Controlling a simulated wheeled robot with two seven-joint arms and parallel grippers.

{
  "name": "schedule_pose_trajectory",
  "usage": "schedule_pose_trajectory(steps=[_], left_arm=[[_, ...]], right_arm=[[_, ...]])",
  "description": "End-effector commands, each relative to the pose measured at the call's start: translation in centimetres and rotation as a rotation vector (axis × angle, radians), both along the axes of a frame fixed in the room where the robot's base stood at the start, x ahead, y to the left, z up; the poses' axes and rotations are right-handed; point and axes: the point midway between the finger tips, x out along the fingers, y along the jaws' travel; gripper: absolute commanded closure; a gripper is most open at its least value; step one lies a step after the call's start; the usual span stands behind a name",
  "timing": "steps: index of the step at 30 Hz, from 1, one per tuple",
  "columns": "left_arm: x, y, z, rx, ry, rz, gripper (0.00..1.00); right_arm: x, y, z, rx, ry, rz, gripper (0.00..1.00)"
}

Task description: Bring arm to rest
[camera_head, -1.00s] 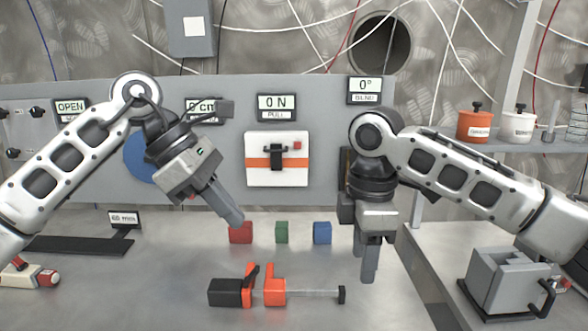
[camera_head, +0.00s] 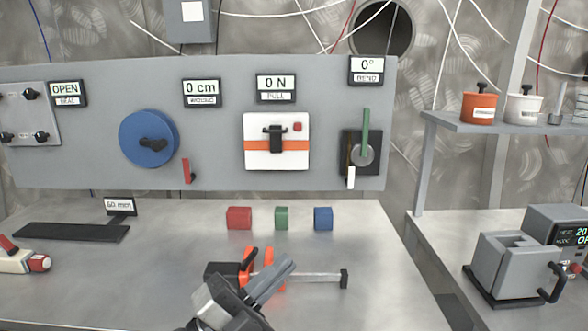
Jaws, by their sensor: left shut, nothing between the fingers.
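My left gripper (camera_head: 272,279) shows at the bottom middle, low in the picture. Its fingers are together with nothing between them. It stands in front of the black and orange clamp (camera_head: 321,279) on the steel table and hides part of it. I cannot tell whether the two touch. My right gripper and arm are out of the picture.
A red block (camera_head: 239,218), a green block (camera_head: 281,218) and a blue block (camera_head: 323,218) stand in a row. The grey panel (camera_head: 220,95) behind carries a blue wheel (camera_head: 140,138). A grey box (camera_head: 505,265) stands on the right bench.

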Motion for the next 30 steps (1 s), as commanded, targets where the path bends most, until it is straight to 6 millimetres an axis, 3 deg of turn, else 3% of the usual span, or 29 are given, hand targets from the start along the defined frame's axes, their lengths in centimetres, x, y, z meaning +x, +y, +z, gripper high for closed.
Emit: schedule_pose_trajectory(steps=[1, 5, 9, 13, 16, 20, 30], left_arm=[[0.0, 1.5, -3.6, -0.095, 0.189, 0.053, 1.00], [-1.0, 5.5, -12.3, -0.315, 0.652, 0.194, 1.00], [-4.8, 8.7, -21.4, -0.500, 1.087, 0.326, 1.00], [-9.6, 10.3, -27.6, -0.624, 1.398, 0.421, 1.00], [-12.7, 11.0, -30.4, -0.685, 1.559, 0.470, 1.00], [-14.9, 11.3, -32.1, -0.726, 1.664, 0.504, 1.00], [-15.2, 11.3, -32.4, -0.730, 1.684, 0.510, 1.00]], right_arm=[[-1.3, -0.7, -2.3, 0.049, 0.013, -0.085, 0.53], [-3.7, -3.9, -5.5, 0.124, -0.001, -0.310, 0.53], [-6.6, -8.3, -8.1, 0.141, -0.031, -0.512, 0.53], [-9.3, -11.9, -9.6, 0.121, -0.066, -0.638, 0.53], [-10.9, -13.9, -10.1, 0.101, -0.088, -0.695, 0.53], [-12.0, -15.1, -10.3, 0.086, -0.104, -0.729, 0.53], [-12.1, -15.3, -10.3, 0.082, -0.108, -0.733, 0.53]])
